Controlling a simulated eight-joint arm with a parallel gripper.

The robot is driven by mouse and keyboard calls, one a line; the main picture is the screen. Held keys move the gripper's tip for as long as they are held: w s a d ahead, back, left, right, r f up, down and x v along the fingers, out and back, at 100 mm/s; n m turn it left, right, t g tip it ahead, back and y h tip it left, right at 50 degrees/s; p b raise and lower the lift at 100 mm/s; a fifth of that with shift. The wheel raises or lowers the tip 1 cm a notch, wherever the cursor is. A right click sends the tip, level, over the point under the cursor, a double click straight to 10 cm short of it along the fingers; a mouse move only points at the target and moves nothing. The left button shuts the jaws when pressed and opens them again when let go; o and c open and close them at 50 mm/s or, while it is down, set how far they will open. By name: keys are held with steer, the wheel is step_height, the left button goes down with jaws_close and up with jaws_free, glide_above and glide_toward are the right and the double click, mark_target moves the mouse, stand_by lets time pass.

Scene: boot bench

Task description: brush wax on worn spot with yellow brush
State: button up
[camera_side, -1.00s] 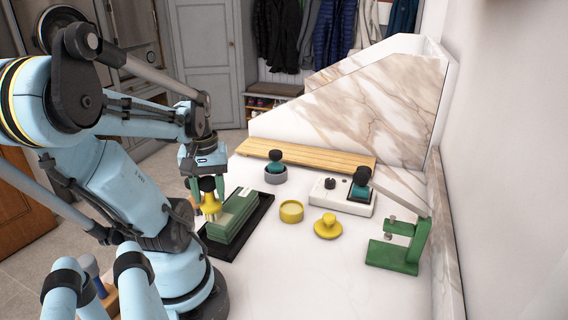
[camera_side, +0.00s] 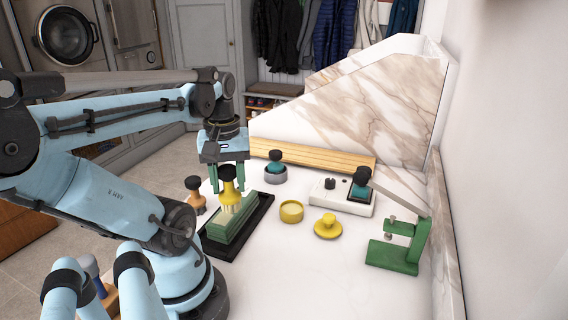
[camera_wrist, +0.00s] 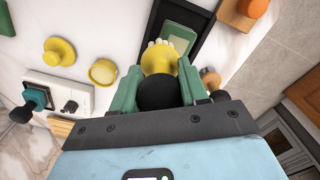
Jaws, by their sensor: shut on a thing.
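My gripper (camera_side: 228,176) is shut on the yellow brush (camera_side: 229,190), gripping it near its black knob, with the pale bristles pointing down. In the wrist view my gripper (camera_wrist: 158,85) has its green fingers either side of the yellow brush (camera_wrist: 161,56). The bristles are at the top of a green block (camera_side: 232,224); I cannot tell whether they touch it. The block lies on a black tray (camera_side: 259,222) and shows partly in the wrist view (camera_wrist: 180,36). An open yellow pot (camera_side: 291,212) stands to the right, its yellow lid (camera_side: 327,227) beside it. I cannot make out a worn spot.
An orange brush (camera_side: 195,196) stands left of the tray. A white box (camera_side: 340,197) and green clamp stand (camera_side: 397,248) are at right.

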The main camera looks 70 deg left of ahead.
mark_target(227, 166)
steer(key=shift+r, duration=2)
steer(key=shift+w+r, duration=0.15)
steer(key=shift+w, duration=0.1)
steer(key=w+d+r+m, duration=0.3)
steer(key=w+d+m, duration=0.1)
steer(key=w, duration=0.4)
steer(key=w+d+r+m, duration=0.4)
steer(key=w+m, duration=0.3)
steer(key=w, duration=0.2)
steer(key=shift+d+r+m, duration=0.2)
steer(key=shift+d+m, duration=0.1)
steer(key=shift+d, duration=0.1)
steer(key=w+d+m, duration=0.1)
steer(key=d, duration=0.1)
steer(key=w+d+m, duration=0.1)
steer(key=w+d+r+m, duration=0.1)
steer(key=w+d, duration=0.1)
steer(key=shift+d, duration=0.35)
